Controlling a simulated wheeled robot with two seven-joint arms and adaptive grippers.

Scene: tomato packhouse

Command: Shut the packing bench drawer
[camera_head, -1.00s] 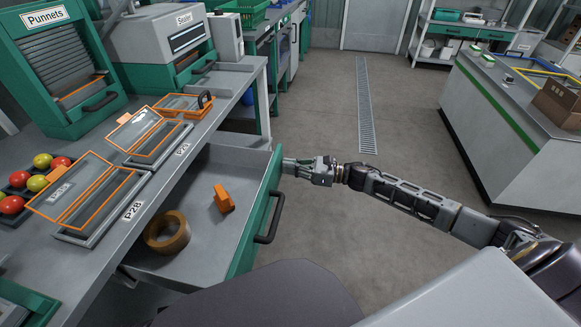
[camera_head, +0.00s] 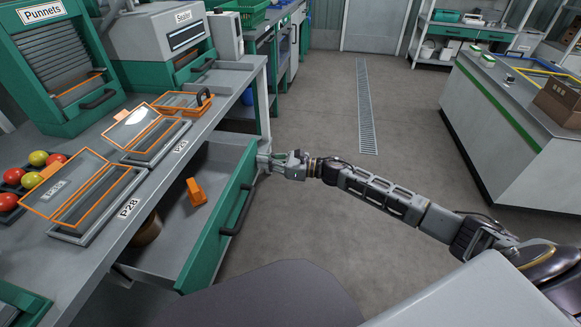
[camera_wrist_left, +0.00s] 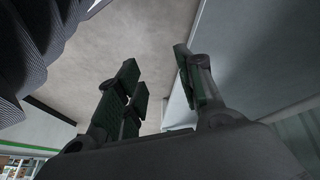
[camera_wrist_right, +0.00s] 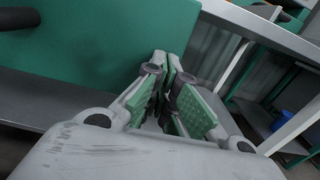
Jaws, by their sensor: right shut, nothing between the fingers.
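The packing bench drawer (camera_head: 222,222) stands partly open below the bench top (camera_head: 158,193). It has a green front, grey inside and a dark bar handle (camera_head: 237,212). My right gripper (camera_head: 264,161) is shut and empty, with its fingertips at the far end of the drawer front's outer face. In the right wrist view the shut fingers (camera_wrist_right: 168,65) are up against the green front (camera_wrist_right: 95,50); exact contact is hard to tell. My left gripper (camera_wrist_left: 160,85) shows only in its wrist view, with its fingers apart and nothing between them.
In the drawer lie an orange object (camera_head: 196,191) and a brown tape roll (camera_head: 147,231), the latter partly hidden under the bench top. The floor (camera_head: 310,110) beside the drawer is clear.

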